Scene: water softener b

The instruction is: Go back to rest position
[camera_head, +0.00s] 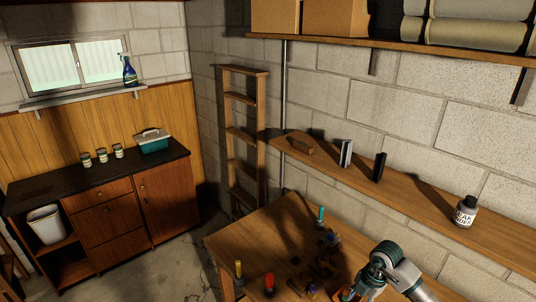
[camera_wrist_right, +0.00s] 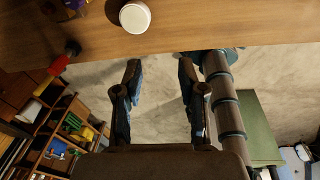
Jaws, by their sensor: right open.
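My right gripper (camera_wrist_right: 160,75) is open in the right wrist view, its two dark fingers apart with nothing between them. Only bare concrete floor shows behind the fingers, and the edge of a wooden surface (camera_wrist_right: 230,22) lies beyond the tips. In the head view a grey and teal part of my arm stands at the bottom right, over the near side of the wooden workbench (camera_head: 250,238). The right fingers cannot be made out clearly there. My left gripper shows in neither view.
A wall shelf (camera_head: 420,198) holds a white-labelled bottle (camera_head: 465,211). A white round lid (camera_wrist_right: 135,16) shows in the wrist view.

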